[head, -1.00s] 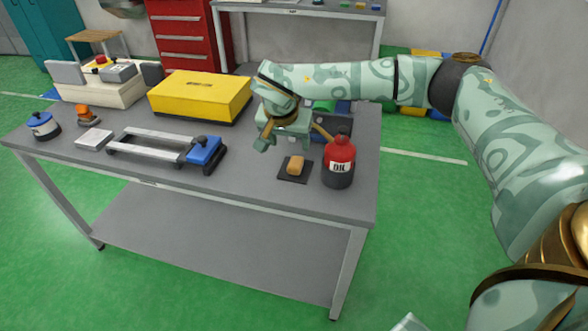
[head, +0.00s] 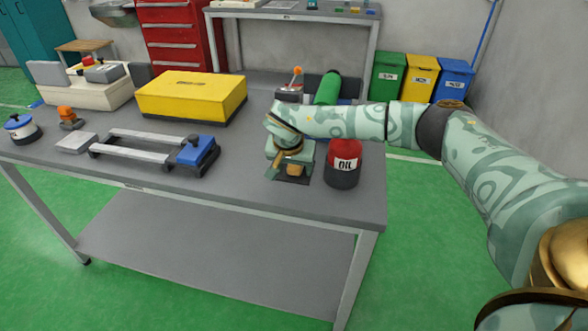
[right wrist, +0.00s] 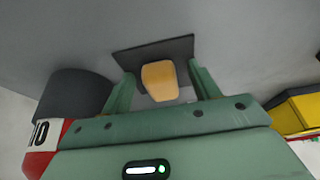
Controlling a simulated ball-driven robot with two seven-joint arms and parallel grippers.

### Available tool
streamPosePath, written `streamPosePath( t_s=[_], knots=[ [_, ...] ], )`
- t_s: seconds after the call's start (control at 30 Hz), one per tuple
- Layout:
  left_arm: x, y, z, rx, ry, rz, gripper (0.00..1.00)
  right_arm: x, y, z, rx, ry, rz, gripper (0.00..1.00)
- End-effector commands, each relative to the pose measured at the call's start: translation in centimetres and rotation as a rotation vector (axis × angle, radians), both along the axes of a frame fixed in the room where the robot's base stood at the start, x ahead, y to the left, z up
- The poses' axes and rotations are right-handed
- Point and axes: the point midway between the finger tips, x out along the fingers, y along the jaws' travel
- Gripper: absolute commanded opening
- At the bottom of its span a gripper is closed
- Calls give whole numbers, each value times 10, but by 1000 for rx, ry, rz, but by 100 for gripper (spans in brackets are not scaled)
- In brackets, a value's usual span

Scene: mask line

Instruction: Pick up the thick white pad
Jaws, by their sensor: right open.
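A flat white pad (head: 77,143) lies on the left part of the grey table, beside the left end of a two-bar frame. It is well away from my right gripper (head: 287,172), which points down over the table's right part. That gripper is open. In the right wrist view its two fingers stand on either side of a tan block (right wrist: 159,80), with gaps beside it. The block lies on a thin dark square mat (right wrist: 150,52). The white pad is not in the right wrist view. My left gripper is not in view.
The two-bar frame with a blue block (head: 197,149) lies between the pad and the gripper. Behind are a yellow box (head: 190,96) and a green cylinder (head: 327,88). A blue-lidded pot (head: 22,128) stands far left.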

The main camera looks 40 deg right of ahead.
Motion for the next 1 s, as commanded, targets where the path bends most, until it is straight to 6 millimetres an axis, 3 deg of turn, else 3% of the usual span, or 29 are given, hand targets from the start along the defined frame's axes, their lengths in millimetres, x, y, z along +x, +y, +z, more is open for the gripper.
streamPosePath(
  t_s=[0.13, 0.3, 0.63, 0.83, 1.0],
  knots=[
    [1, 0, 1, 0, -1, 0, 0, 0, -1, 1, -2, -1, -1, 62],
    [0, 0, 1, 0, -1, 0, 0, 0, -1, 2, -2, -1, -1, 14],
    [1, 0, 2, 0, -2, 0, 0, 0, -1, 4, -1, -2, -2, 14],
    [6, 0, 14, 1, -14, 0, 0, -1, 0, 24, 0, -4, -2, 14],
    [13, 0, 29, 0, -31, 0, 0, -26, 30, 24, -1, -2, 4, 14]
  ],
)
